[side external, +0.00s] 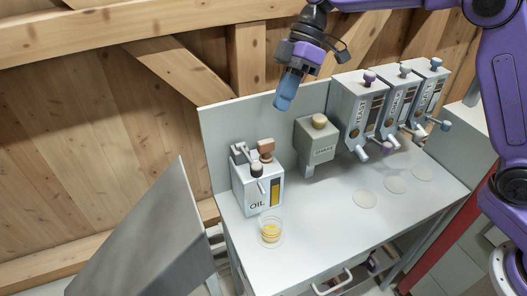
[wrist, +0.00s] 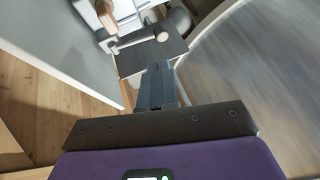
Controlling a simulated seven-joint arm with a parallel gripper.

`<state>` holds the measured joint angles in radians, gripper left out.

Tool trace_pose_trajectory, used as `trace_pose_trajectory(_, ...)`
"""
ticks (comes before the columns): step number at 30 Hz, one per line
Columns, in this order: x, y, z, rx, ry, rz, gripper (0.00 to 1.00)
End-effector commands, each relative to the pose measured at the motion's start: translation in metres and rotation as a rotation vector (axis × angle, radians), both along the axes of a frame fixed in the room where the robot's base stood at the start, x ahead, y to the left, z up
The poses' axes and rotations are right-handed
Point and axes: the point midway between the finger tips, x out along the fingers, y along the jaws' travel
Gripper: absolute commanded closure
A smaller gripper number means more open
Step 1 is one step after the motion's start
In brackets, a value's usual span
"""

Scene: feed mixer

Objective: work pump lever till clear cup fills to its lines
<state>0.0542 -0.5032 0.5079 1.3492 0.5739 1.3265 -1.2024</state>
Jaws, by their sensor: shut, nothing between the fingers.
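The oil pump box (side external: 257,188), labelled OIL, stands on the left of the bench. Its lever has a wooden handle (side external: 266,147) on top, and a yellow gauge strip shows on its front. The clear cup (side external: 270,230) stands on the bench in front of the box, with yellow oil and marked lines in it; the exact level against the lines is too small to tell. My gripper (side external: 285,100) is up in the air, above and right of the oil box, apart from the lever. Its fingers are shut and empty. In the wrist view the wooden handle (wrist: 106,14) shows at the top, beyond the fingers.
A grey box with a round knob (side external: 319,121) is mounted at the back panel. Several labelled dispensers (side external: 360,105) with small levers stand at the right. Flat round discs (side external: 364,198) lie on the bench below them. A tilted grey panel (side external: 150,240) stands left of the bench.

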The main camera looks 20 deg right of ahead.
Motion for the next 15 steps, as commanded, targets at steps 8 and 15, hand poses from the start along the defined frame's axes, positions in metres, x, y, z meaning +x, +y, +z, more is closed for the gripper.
trace_pose_trajectory(8,0.017,-0.007,0.011,-0.006,0.086,0.007,1.00)
trace_pose_trajectory(15,0.019,-0.008,0.013,-0.007,0.097,0.009,1.00)
